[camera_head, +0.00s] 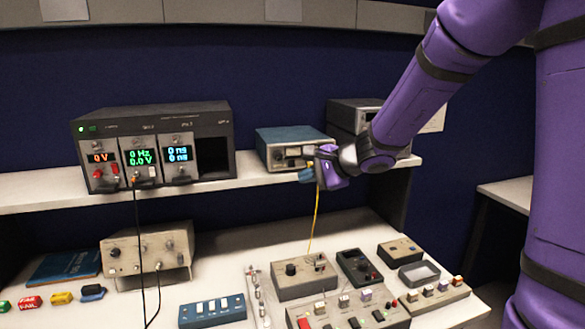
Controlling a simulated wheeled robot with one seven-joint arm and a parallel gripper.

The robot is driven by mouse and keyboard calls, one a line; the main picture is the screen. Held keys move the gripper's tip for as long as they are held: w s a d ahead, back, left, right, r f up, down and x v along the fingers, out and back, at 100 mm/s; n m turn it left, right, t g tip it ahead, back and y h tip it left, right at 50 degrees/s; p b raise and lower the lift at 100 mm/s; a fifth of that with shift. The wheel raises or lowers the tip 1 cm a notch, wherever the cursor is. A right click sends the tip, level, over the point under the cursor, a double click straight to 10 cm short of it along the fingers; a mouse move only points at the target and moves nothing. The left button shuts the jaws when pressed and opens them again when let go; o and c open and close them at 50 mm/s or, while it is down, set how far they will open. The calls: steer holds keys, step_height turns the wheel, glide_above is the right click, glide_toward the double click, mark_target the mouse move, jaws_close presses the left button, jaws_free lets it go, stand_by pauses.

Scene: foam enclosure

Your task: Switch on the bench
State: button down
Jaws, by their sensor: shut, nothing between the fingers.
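The bench is a white worktop (215,280) with a white shelf (50,197) above it, both carrying instruments. A dark rack unit (160,116) stands on the shelf at left, with a small green light and lit red, green and blue displays reading zeros. A blue instrument (290,137) with a pale front stands on the shelf right of centre. My gripper (308,174) is shut at the lower front of this blue instrument, partly covering its front. I cannot tell whether it touches. A blue box with white rocker-like switches (212,308) lies on the worktop.
A yellow cable (315,220) hangs from near my gripper to a beige box (303,275). A black cable (138,235) hangs from the rack. A beige instrument (148,252) stands at left. Several small control boxes crowd the right worktop. My purple arm covers the upper right.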

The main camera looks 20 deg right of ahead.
steer(key=shift+w+f, duration=0.2)
steer(key=shift+w, duration=1.25)
steer(key=shift+w+f, duration=0.15)
steer(key=shift+w, duration=1.3)
steer(key=shift+w+f, duration=0.2)
steer(key=shift+w, duration=1.25)
steer(key=shift+w, duration=0.1)
steer(key=shift+w, duration=0.3)
steer(key=shift+w, duration=0.3)
steer(key=shift+s, duration=0.1)
steer(key=shift+s, duration=0.6)
steer(key=shift+s, duration=0.1)
steer(key=shift+s+r, duration=0.15)
steer(key=shift+s, duration=1.05)
steer(key=shift+s+r, duration=0.15)
steer(key=shift+s, duration=1.05)
